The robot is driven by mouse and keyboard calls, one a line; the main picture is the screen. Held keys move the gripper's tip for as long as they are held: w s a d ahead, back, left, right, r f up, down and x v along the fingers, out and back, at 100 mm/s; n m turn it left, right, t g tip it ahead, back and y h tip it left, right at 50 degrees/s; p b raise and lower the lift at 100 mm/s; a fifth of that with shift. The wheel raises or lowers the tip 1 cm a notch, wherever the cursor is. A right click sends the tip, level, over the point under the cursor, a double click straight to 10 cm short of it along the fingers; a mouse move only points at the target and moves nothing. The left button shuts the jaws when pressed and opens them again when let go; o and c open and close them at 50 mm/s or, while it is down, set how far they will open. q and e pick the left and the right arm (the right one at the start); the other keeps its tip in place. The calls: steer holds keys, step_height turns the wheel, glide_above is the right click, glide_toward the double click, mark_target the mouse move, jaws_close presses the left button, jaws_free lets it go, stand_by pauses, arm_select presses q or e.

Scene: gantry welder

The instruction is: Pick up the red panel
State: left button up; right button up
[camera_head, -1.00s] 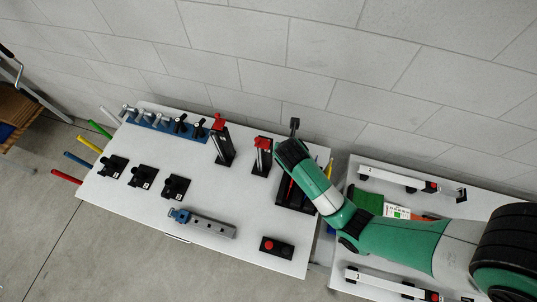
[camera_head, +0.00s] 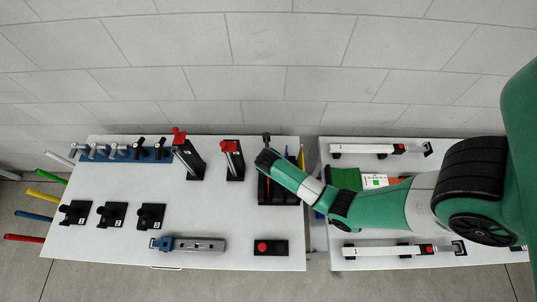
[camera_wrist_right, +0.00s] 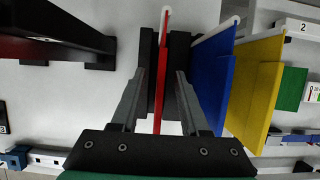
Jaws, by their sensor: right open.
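The red panel (camera_wrist_right: 162,95) stands on edge in a black slotted holder (camera_wrist_right: 147,78) in the right wrist view. My right gripper (camera_wrist_right: 161,78) is open, with one finger on each side of the red panel; I see gaps between fingers and panel. A blue panel (camera_wrist_right: 213,85) and a yellow panel (camera_wrist_right: 255,90) stand to the right of it. In the head view my right arm (camera_head: 290,178) reaches in from the right over the black rack (camera_head: 280,198) at the table's right end, and hides my fingers and most of the panels. My left gripper is not in view.
The white table (camera_head: 105,180) also carries two black stands with red tops (camera_head: 233,160), a blue tool strip (camera_head: 125,155), several black clamps (camera_head: 151,215), a grey bar (camera_head: 195,244) and a red button box (camera_head: 270,247). A second white table (camera_head: 378,163) stands at right, before a block wall.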

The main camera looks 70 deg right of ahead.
steer(key=x, duration=0.4)
steer(key=shift+a+f+b, duration=0.1)
steer(key=shift+b, duration=0.3)
jaws_close()
stand_by(0.9)
